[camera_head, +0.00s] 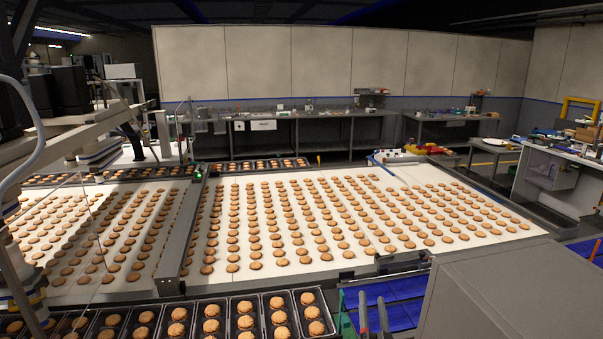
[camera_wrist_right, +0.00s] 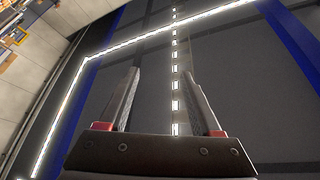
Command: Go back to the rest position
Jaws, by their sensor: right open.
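My right gripper (camera_head: 372,298) shows at the bottom of the head view, in front of the blue belt. Its two grey fingers point up and stand apart. In the right wrist view the same gripper (camera_wrist_right: 161,74) is open, with nothing between its fingers, facing a dark surface with bright light strips. My left gripper is not in view. Many round biscuits lie in rows on the white conveyor (camera_head: 330,262). Black trays (camera_head: 230,300) with biscuits in them stand in a row along the near edge.
A grey box-shaped cabinet (camera_head: 490,290) fills the lower right, close to the right gripper. Blue belt (camera_head: 395,290) lies between it and the trays. A dark divider (camera_head: 185,235) crosses the conveyor. Workbenches (camera_head: 300,120) line the back wall.

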